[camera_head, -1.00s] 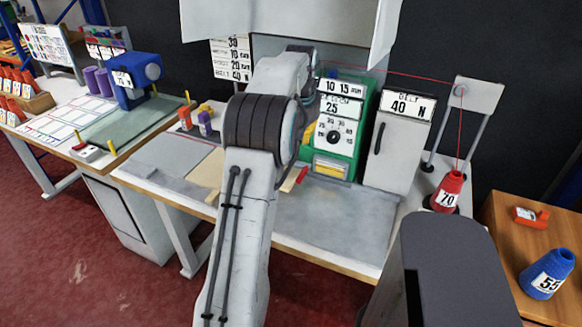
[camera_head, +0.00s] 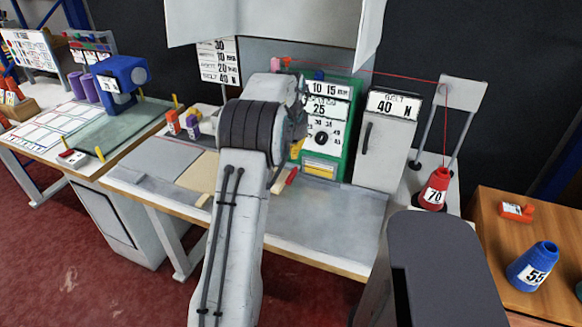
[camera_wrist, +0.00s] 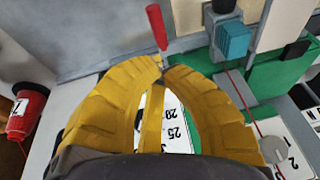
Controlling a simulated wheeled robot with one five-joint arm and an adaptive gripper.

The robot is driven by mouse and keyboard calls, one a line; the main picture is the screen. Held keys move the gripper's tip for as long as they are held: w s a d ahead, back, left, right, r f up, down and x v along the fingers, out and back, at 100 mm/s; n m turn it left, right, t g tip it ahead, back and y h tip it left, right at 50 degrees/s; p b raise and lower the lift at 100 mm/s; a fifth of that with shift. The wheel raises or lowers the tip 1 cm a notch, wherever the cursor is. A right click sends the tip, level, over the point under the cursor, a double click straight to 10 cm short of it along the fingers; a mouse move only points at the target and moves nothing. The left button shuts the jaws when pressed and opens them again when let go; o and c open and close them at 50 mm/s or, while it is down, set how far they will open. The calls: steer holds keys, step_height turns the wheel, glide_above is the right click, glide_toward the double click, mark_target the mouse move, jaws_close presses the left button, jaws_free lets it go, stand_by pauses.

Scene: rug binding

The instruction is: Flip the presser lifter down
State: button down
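A red-handled lever (camera_wrist: 157,27), which looks like the presser lifter, shows at the top of the wrist view. Its thin metal end meets my fingertips. In the head view a red handle (camera_head: 291,176) sticks out at the foot of the green machine (camera_head: 345,130), just right of my arm. My gripper (camera_wrist: 162,68) has its yellow fingers bowed outward with the tips together at the lever's base. Whether the tips grip the lever or only touch it cannot be told.
A white belt unit (camera_head: 384,140) stands right of the green machine. A red cone (camera_head: 435,188) stands at the right, with a red thread running overhead to the left. The grey work surface (camera_head: 330,215) in front is clear. Small orange and purple pieces (camera_head: 182,124) stand at left.

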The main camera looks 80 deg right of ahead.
mark_target(291, 175)
steer(key=p+x, duration=0.1)
steer(key=x, duration=0.1)
steer(key=p+x, duration=0.1)
steer(key=x, duration=0.1)
steer(key=p+x, duration=0.1)
steer(key=x, duration=0.1)
steer(key=shift+w+a+f+p, duration=0.2)
steer(key=shift+w+f+p, duration=0.05)
steer(key=shift+p, duration=0.15)
steer(key=shift+p+x, duration=0.75)
steer(key=shift+x, duration=0.25)
steer(key=shift+w+a+f, duration=0.15)
steer(key=shift+f, duration=0.05)
step_height(291, 175, down, 3)
steer(key=b, duration=0.5)
steer(key=shift+a, duration=0.1)
steer(key=shift+r, duration=0.1)
steer(key=shift+r, duration=0.45)
steer(key=r, duration=0.1)
steer(key=r+p, duration=0.2)
steer(key=r, duration=0.1)
steer(key=shift+s, duration=0.35)
steer(key=b+v, duration=0.1)
steer(key=v, duration=0.8)
steer(key=shift+a, duration=0.2)
